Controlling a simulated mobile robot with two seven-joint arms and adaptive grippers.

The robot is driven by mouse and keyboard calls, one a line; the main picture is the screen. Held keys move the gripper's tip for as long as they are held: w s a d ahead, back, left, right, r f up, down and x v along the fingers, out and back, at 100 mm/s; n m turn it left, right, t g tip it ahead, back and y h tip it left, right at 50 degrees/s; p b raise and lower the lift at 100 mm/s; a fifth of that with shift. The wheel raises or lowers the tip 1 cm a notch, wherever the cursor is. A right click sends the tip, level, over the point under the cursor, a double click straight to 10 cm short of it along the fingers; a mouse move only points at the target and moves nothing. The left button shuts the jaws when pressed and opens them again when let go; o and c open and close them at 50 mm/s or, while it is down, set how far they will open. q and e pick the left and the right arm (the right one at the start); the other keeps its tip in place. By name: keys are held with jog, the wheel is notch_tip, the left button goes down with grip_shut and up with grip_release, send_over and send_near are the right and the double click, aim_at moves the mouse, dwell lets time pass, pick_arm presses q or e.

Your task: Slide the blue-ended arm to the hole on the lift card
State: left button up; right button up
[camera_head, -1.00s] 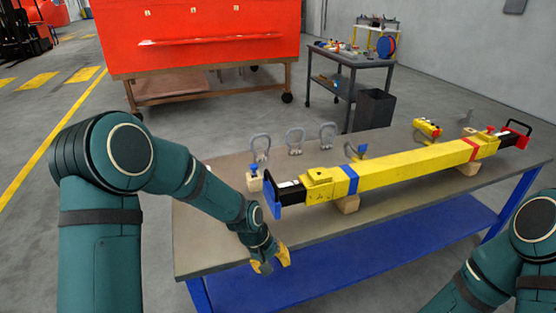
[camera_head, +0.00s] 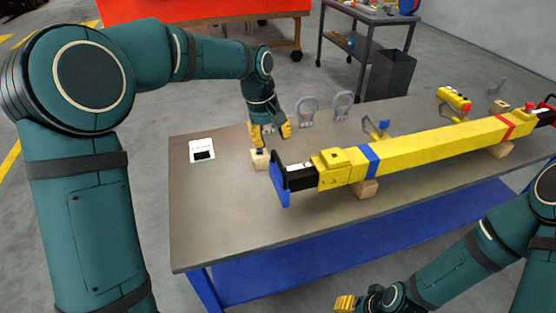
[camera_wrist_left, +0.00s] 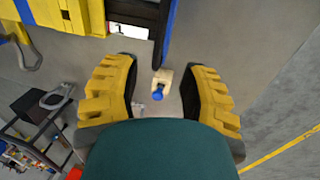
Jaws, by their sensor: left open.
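A yellow beam (camera_head: 415,150) lies across the table. From its left end sticks a black arm (camera_head: 298,178) with a blue end plate (camera_head: 280,184); it also shows in the left wrist view (camera_wrist_left: 165,40). A wooden block (camera_head: 260,161) with a blue-headed pin (camera_wrist_left: 158,93) stands just left of the blue plate. My left gripper (camera_head: 271,135) is open above this block, with its fingers apart on either side in the wrist view. A white card (camera_head: 203,150) with a black patch lies at the table's left; its writing is too small to read. My right gripper (camera_head: 345,303) is low, in front of the table.
Grey shackles (camera_head: 309,108) stand behind the beam. A yellow control box (camera_head: 454,100) lies at the back right. Wooden supports (camera_head: 364,189) hold the beam up. The table's front left (camera_head: 215,225) is clear. A dark bin (camera_head: 390,75) stands behind.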

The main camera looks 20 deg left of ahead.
aim_at(278, 161)
pick_arm(q)
jog(key=f, duration=0.2)
jog(key=d+f+b, duration=0.1)
jog(key=f, duration=0.2)
jog(key=w+f, duration=0.1)
jog(key=f, duration=0.2)
jog(key=shift+d+f, duration=0.15)
jog(key=shift+c, duration=0.3)
grip_shut()
